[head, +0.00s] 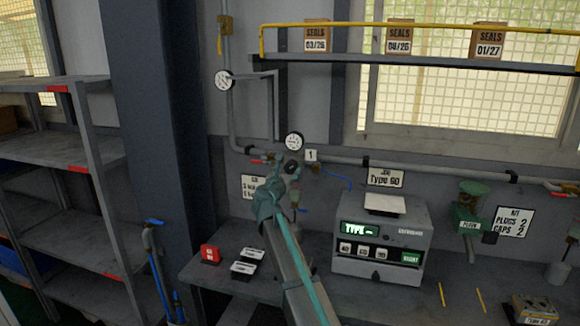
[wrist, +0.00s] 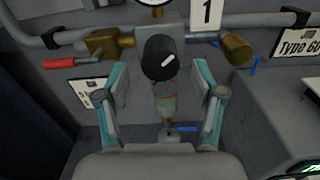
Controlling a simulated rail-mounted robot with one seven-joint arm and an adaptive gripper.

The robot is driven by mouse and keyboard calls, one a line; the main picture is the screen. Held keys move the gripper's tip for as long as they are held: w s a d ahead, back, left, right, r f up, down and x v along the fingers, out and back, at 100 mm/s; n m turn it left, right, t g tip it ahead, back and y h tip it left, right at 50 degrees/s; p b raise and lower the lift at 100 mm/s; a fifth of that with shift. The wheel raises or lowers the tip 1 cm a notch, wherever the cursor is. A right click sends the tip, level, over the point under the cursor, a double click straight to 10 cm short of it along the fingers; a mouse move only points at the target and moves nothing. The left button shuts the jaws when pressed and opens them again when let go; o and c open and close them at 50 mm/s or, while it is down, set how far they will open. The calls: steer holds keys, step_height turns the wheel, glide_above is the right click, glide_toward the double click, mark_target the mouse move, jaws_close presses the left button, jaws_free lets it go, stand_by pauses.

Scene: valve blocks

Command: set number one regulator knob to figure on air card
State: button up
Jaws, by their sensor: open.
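The number one regulator knob (wrist: 158,58) is black with a white pointer mark, and the mark points to the upper right in the wrist view. It sits under a round gauge (head: 294,141) beside a "1" tag (wrist: 207,13). My gripper (wrist: 161,88) is open, its teal fingers apart on either side of and just below the knob, with no contact visible. In the head view my gripper partly covers the regulator. The air card (head: 250,187) is on the wall to the left, partly hidden by my arm; its figures are too small to read.
A red-handled valve (wrist: 62,64) is left of the knob, and a brass fitting (wrist: 236,48) with a blue lever is right. A grey tester box (head: 381,240) stands on the bench at right. A red block (head: 210,254) and dark blocks (head: 243,269) lie left of my arm.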

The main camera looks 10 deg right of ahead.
steer(key=shift+p+x, duration=0.3)
steer(key=shift+x, duration=1.2)
steer(key=c, duration=1.1)
steer(key=shift+c, duration=0.2)
